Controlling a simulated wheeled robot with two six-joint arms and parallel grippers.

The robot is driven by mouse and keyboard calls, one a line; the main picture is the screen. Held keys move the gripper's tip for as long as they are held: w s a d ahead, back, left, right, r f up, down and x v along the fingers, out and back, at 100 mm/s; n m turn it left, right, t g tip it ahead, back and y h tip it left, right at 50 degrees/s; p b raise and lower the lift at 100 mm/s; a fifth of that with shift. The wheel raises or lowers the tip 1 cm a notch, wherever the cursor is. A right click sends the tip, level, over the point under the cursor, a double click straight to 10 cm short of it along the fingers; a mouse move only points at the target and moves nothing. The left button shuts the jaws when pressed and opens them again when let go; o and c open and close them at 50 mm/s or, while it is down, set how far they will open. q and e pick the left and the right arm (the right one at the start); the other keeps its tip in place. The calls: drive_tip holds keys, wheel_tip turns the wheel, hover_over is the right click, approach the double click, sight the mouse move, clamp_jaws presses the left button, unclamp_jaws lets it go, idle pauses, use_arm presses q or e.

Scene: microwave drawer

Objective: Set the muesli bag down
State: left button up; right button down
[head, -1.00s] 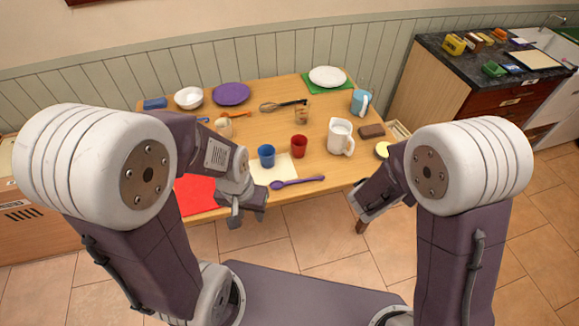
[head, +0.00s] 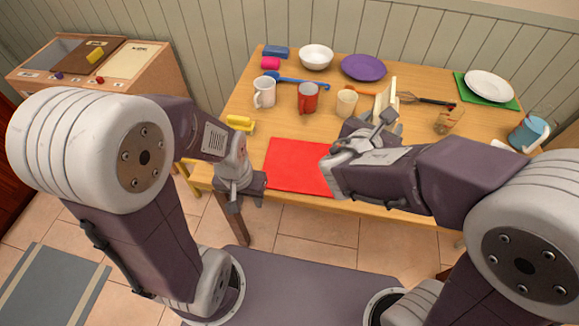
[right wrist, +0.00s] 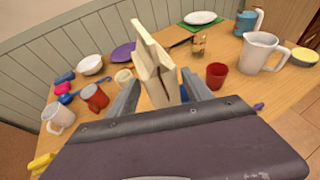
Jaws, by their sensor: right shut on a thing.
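The muesli bag (right wrist: 152,62) is a cream, upright, folded-looking packet in the right wrist view. My right gripper (right wrist: 158,92) is shut on it, with a finger on each side. In the head view the bag (head: 387,94) shows above my right gripper (head: 384,122), over the table's middle. Its lower part is hidden by the gripper, so I cannot tell whether it touches the table. My left gripper (head: 240,196) hangs at the table's front left edge, left of the red mat; the gap between its fingers is unclear.
The red mat (head: 296,168) lies bare at the front of the table (head: 222,150). Behind it stand a white mug (head: 264,92), a red mug (head: 308,97) and a beige cup (head: 346,103). A yellow object (head: 240,123) is at the left. A purple plate (head: 363,67) lies farther back.

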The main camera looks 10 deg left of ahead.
drive_tip(key=a+f+b, duration=0.4)
drive_tip(key=a+f, duration=0.8)
drive_tip(key=a, duration=0.1)
drive_tip(key=shift+w+f+y+b, duration=0.3)
drive_tip(key=shift+w+f, duration=0.05)
drive_tip(key=shift+f, duration=0.15)
drive_tip(key=shift+c, duration=2)
unclamp_jaws()
